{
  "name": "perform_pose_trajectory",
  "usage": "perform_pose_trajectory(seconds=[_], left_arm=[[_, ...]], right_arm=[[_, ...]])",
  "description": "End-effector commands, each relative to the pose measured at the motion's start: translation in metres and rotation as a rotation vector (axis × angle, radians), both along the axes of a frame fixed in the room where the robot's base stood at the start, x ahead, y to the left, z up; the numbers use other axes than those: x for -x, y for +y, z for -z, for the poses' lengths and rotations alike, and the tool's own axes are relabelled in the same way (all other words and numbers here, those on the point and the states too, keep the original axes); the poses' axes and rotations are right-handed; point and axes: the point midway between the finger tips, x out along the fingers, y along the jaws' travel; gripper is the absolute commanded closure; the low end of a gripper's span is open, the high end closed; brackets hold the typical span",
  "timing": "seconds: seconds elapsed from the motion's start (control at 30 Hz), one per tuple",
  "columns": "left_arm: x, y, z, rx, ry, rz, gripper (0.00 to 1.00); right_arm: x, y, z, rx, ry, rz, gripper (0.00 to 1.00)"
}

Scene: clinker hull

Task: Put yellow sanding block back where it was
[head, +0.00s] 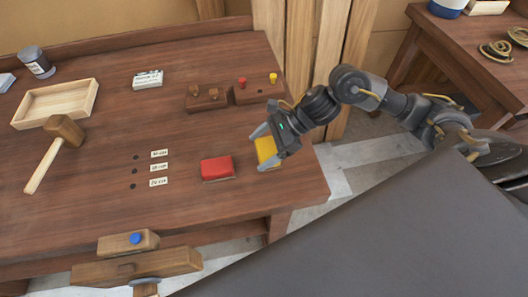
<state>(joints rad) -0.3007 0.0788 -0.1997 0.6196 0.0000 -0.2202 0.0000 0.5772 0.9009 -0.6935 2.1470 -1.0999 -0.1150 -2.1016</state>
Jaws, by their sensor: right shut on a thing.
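The yellow sanding block (266,150) is near the right end of the wooden bench (100,205). My right gripper (263,149) is shut on it, with its fingers on either side. I cannot tell whether the block touches the bench top or is just above it. A red sanding block (217,168) lies on the bench just left of it, apart from the gripper. Three dark spots (134,170) with small paper labels (159,168) run in a column further left. The labels are too small to read surely. My left gripper is not in view.
Wooden blocks with pegs (207,101) are at the back. A vise (135,266) is at the front edge. The bench between labels and red block is clear.

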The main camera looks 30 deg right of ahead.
Motion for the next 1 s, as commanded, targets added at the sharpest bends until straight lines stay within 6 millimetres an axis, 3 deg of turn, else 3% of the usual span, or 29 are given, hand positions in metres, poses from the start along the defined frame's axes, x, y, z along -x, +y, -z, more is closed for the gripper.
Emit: perform_pose_trajectory(seconds=[0.3, 0.77, 0.8, 0.9, 1.0], left_arm=[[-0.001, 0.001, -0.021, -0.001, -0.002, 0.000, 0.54], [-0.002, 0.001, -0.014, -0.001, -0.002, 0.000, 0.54], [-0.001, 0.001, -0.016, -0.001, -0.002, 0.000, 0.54], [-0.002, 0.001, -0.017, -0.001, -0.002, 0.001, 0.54], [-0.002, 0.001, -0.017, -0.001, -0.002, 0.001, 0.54]], right_arm=[[0.000, -0.006, 0.029, 0.000, 0.004, 0.003, 0.55], [0.000, -0.005, 0.041, 0.000, -0.001, 0.000, 0.55], [0.000, -0.005, 0.039, 0.000, -0.001, 0.000, 0.14], [0.000, -0.005, 0.039, 0.000, -0.001, 0.001, 0.00], [0.000, -0.005, 0.038, 0.000, -0.001, 0.001, 0.00]])
